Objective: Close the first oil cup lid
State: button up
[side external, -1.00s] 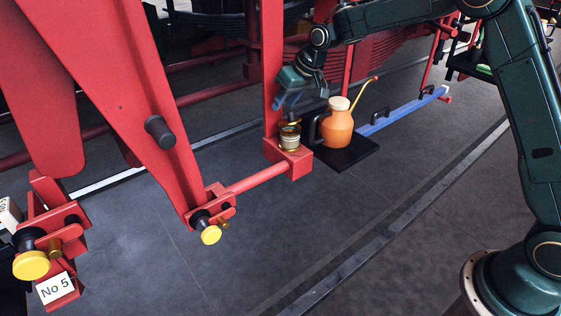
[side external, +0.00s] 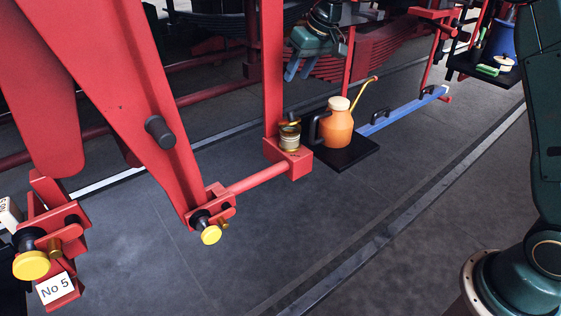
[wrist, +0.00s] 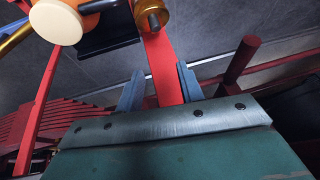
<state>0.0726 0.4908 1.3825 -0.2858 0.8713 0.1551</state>
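The oil cup (side external: 289,139) is a small brass and pale cylinder on the red block at the foot of a red upright. Its lid (side external: 290,118) is a dark and brass piece at the top; it is too small to tell whether it lies flat or stands tilted. In the wrist view the brass cup (wrist: 152,10) shows at the top edge, partly cut off, with a dark knob-like part. My gripper (side external: 299,71) hangs above the cup, clear of it. In the wrist view its two blue fingers (wrist: 160,84) are apart with nothing between them.
An orange oil can (side external: 338,128) with a brass spout stands on a black plate (side external: 350,157) right beside the cup. A blue bar (side external: 400,112) lies behind it. Red rods and uprights (side external: 272,60) crowd the left. The grey floor (side external: 340,220) in front is clear.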

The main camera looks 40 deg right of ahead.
jog(key=s+r, duration=0.4)
jog(key=s, duration=0.8)
jog(key=s+r+h, duration=0.1)
jog(key=s+r, duration=0.3)
jog(key=s, duration=0.9)
jog(key=shift+s+r+t, duration=0.2)
jog(key=shift+r+t, duration=0.15)
jog(key=shift+t, duration=0.05)
jog(key=shift+w, duration=0.15)
jog(key=w+f, duration=0.3)
jog(key=w, duration=0.7)
jog(key=w+f+n, duration=0.1)
jog(key=w+f, duration=0.2)
jog(key=w, duration=0.7)
jog(key=shift+g+y, duration=0.3)
jog(key=shift+g, duration=0.1)
jog(key=shift+w+f, duration=0.15)
jog(key=shift+f, duration=0.05)
